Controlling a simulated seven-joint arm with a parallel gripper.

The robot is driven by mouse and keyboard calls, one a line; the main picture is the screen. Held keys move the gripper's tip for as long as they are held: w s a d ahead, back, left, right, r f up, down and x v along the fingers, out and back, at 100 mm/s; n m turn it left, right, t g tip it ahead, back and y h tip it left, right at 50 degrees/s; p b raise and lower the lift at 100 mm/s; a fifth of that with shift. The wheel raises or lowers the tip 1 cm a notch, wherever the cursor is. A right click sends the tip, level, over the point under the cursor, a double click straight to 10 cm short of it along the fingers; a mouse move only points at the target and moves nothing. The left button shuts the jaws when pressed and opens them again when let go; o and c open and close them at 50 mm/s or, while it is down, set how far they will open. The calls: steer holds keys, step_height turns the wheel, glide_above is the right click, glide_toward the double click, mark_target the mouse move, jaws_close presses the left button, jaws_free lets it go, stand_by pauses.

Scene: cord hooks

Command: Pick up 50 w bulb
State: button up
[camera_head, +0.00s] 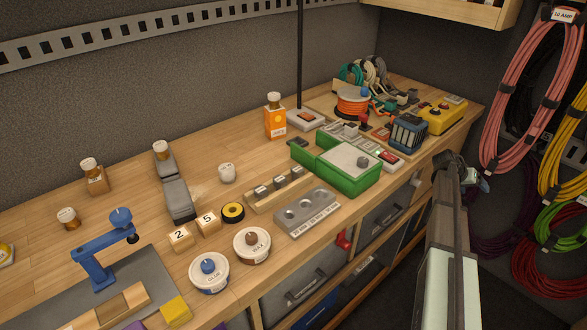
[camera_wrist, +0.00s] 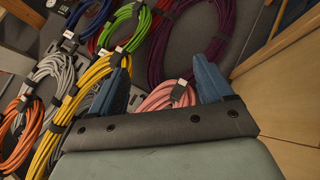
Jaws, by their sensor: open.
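Several small bulb-like pieces with white tops and amber or brown bases are on the wooden bench in the head view: one on a wooden block (camera_head: 90,170), one on a grey piece (camera_head: 162,150), one on an orange box (camera_head: 274,100), and one on the bench top (camera_head: 68,216). I cannot read a wattage on any, so I cannot tell which is the 50 w bulb. A grey holder with round recesses (camera_head: 322,222) lies near the front edge. My gripper (camera_head: 470,172) is beyond the bench's right front edge, open and empty; its blue fingers (camera_wrist: 162,75) are apart in the wrist view.
A green box (camera_head: 345,180), two round tubs (camera_head: 209,272), a blue clamp-like tool (camera_head: 95,265) and numbered blocks (camera_head: 180,238) crowd the bench front. Coiled cords (camera_head: 520,95) hang on the right wall, near my gripper. Drawers (camera_head: 300,285) are below the bench.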

steer(key=w+d+r+m+h, duration=0.1)
steer(key=w+d+r, duration=0.1)
steer(key=r, duration=0.4)
steer(key=w+d+r+h, duration=0.1)
steer(key=w+d+r, duration=0.1)
steer(key=r, duration=0.5)
steer(key=w+a+r+n+t+y, duration=0.1)
steer(key=w+a+r+n+t, duration=0.2)
steer(key=a+r, duration=0.6)
steer(key=w+a+r+t+y, duration=0.1)
steer(key=w+a+r+t, duration=0.35)
steer(key=a, duration=0.85)
steer(key=a+n+g+y, duration=0.15)
steer(key=a+y, duration=0.25)
steer(key=a, duration=1.4)
steer(key=n+g+y, duration=0.6)
steer(key=n+g, duration=0.1)
glide_toward(226, 167)
steer(key=f, duration=0.4)
steer(key=shift+s+d+f, duration=0.1)
steer(key=shift+s+f, duration=0.2)
steer(key=shift+f, duration=0.1)
steer(key=shift+w+f, duration=0.2)
steer(key=shift+f, duration=0.7)
steer(key=shift+w+f, duration=0.2)
steer(key=shift+f, duration=0.7)
steer(key=shift+w+f, duration=0.2)
steer(key=shift+f, duration=0.75)
